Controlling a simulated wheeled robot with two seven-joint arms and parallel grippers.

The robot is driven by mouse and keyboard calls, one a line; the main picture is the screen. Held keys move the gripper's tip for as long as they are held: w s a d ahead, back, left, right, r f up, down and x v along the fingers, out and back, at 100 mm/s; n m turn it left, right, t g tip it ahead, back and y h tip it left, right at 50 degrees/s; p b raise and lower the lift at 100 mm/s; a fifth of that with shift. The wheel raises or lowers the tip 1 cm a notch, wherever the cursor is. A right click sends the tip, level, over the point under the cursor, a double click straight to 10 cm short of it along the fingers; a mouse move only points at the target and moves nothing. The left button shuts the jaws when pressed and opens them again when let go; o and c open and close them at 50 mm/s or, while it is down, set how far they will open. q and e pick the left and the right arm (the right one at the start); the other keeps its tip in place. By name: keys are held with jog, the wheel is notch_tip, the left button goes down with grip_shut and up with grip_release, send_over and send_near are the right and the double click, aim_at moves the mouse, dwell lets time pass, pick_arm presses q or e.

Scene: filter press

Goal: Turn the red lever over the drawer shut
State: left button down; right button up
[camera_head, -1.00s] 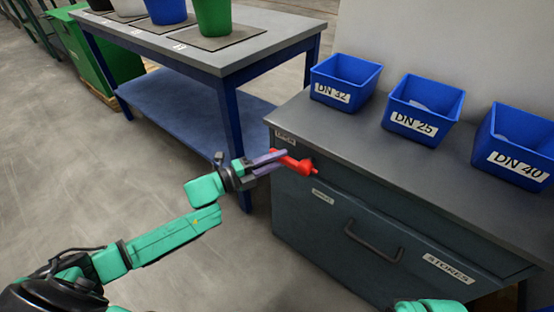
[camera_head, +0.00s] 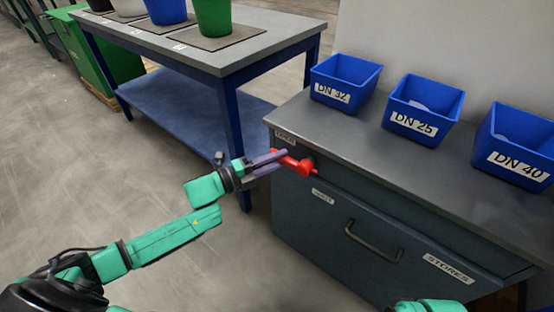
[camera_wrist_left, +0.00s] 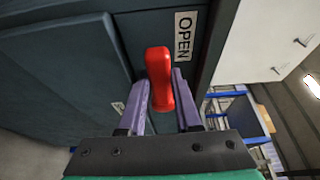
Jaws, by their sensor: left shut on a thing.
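The red lever (camera_head: 303,167) sits on the front of the grey drawer cabinet, near its upper left corner, above the drawer front (camera_head: 340,262). My left gripper (camera_head: 273,162) is shut on the lever's handle, reaching it from the left. In the left wrist view the red handle (camera_wrist_left: 159,72) stands between the two purple fingers (camera_wrist_left: 163,95). An OPEN label (camera_wrist_left: 184,36) is beside the handle there. A small label (camera_head: 322,196) is below the lever in the head view. My right gripper is out of view.
The drawer has a dark bar handle (camera_head: 374,242) and a STORES label (camera_head: 449,268). Blue bins (camera_head: 423,112) stand on the cabinet top. A blue-legged workbench (camera_head: 235,60) stands close behind my left gripper. The floor (camera_head: 150,170) at the left is clear.

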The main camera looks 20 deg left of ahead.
pick_arm(q)
jog(key=shift+f, duration=0.2)
dwell(0.3)
jog(key=shift+f, duration=0.1)
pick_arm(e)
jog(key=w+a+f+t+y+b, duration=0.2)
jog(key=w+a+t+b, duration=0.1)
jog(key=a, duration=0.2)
pick_arm(q)
jog(key=shift+s+d+f+n+t+y+p, duration=0.2)
jog(key=shift+s+d+f+n+t+y, duration=0.75)
jog(key=shift+n, duration=2.8)
jog(key=shift+d+f+n+t+y+p, duration=0.2)
jog(key=shift+d+f+n+t+y, duration=0.4)
jog(key=shift+d+f+n+t, duration=2.1)
jog(key=shift+s+a+r+n+t+y+p, duration=0.15)
jog(key=shift+s+n+t+y, duration=0.45)
jog(key=shift+n, duration=4.25)
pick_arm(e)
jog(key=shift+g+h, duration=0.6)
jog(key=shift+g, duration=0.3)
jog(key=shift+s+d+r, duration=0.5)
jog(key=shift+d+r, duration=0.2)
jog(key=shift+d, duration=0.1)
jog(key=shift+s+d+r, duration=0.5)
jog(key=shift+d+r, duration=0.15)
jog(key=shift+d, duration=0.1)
pick_arm(q)
jog(key=shift+w+g, duration=0.15)
jog(key=shift+g, duration=0.1)
